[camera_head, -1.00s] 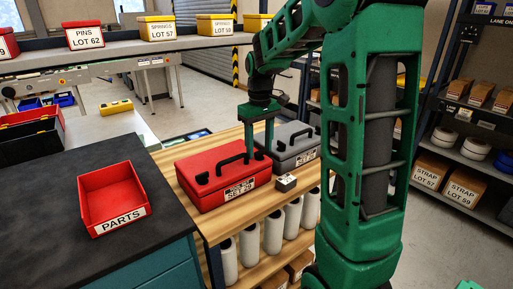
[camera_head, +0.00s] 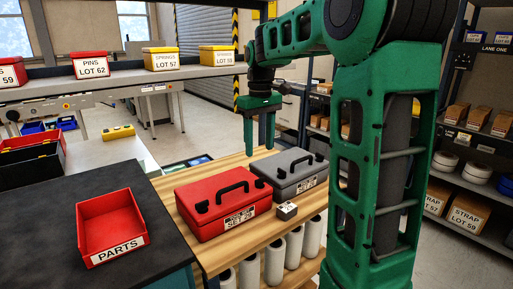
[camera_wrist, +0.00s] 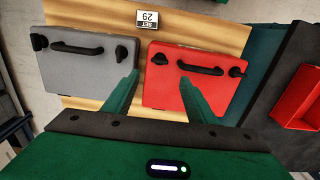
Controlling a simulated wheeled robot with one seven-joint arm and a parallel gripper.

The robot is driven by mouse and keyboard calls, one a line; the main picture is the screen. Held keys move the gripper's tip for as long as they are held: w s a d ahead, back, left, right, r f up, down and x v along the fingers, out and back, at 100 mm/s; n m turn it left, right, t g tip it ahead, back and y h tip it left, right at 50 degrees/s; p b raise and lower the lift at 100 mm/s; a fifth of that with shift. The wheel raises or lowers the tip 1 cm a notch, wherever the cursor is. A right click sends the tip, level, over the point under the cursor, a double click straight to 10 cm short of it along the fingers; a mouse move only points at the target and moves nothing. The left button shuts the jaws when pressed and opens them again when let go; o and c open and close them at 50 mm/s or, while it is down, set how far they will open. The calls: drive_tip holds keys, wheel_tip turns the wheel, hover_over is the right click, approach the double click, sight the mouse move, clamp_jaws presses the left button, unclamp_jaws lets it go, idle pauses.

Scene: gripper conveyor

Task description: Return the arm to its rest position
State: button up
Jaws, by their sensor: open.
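My green gripper (camera_head: 259,132) is open and empty, fingers pointing down, raised above the far side of the wooden bench (camera_head: 192,222). Below it stand a red case (camera_head: 207,213) labelled SET 29 and a grey case (camera_head: 291,172) to its right, both closed with black handles. In the wrist view the two fingers (camera_wrist: 160,105) are spread apart. The grey case (camera_wrist: 85,75) lies left of them and the red case (camera_wrist: 190,85) lies at and between the right finger, with a gap of bench between the cases.
A small block (camera_head: 287,211) with a label sits at the bench's front edge. A red PARTS bin (camera_head: 108,222) stands on the dark counter (camera_head: 40,205) at left. A shelf with labelled boxes (camera_head: 92,65) runs behind. Metal racks (camera_head: 470,145) stand at right.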

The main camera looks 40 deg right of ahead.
idle(0.3)
drive_tip(key=s+a+f+m, duration=0.1)
drive_tip(key=s+f+m, duration=0.2)
drive_tip(key=s, duration=1.1)
drive_tip(key=s+a+f+m, duration=0.1)
drive_tip(key=s+f+m, duration=0.3)
drive_tip(key=s+f, duration=0.5)
drive_tip(key=s, duration=0.6)
drive_tip(key=shift+a+f, duration=0.35)
drive_tip(key=shift+f, duration=0.05)
drive_tip(key=shift+w+f, duration=0.25)
drive_tip(key=shift+w, duration=0.4)
drive_tip(key=shift+c, duration=0.7)
